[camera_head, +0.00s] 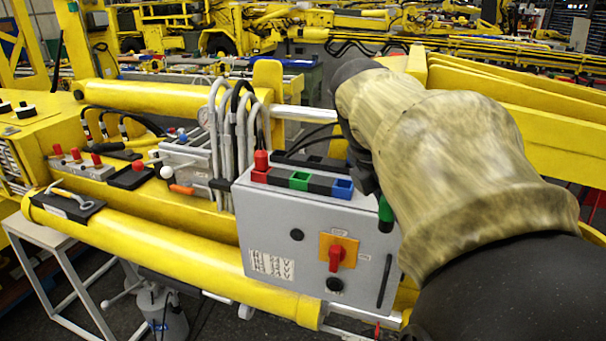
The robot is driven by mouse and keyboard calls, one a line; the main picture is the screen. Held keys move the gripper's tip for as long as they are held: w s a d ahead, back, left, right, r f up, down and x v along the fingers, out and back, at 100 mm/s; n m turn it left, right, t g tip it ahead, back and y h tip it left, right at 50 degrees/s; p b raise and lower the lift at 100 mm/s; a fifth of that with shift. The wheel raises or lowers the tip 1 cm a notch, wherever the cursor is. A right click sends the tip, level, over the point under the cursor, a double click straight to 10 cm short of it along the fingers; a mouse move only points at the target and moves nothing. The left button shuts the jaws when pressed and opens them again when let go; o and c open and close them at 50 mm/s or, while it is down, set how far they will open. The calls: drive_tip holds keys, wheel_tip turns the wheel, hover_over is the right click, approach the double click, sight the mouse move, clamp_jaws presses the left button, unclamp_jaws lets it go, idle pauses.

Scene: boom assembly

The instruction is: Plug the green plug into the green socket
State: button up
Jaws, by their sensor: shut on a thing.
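The green socket (299,180) is the middle one in a row on top of the grey control box, and nothing sits in it. The green plug (385,212) shows at the box's upper right edge, right of the sockets and lower than them in the picture. My gripper (372,185) is shut on the green plug and holds it pointing down. My arm in its tan cover hides most of the gripper and the fingers. I cannot tell whether the plug touches the box.
A red plug (261,162) stands in the red socket at left. The blue socket (342,188) is empty, between the green socket and my gripper. The grey box (310,240) carries a red switch (336,256). Grey and black hoses (232,130) rise behind the red plug.

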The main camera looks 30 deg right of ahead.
drive_tip(key=w+a+r+n+t+b, duration=0.1)
drive_tip(key=w+a+n, duration=0.3)
drive_tip(key=a, duration=0.6)
drive_tip(key=w+a+r+n+t+y+b, duration=0.1)
drive_tip(key=w+a+n+t+b, duration=0.1)
drive_tip(key=w+a, duration=0.6)
drive_tip(key=shift+w+a+n+b, duration=0.2)
drive_tip(key=shift+a+n+b, duration=0.25)
drive_tip(key=shift+a+n, duration=0.65)
drive_tip(key=shift+d, duration=0.2)
drive_tip(key=shift+a, duration=0.15)
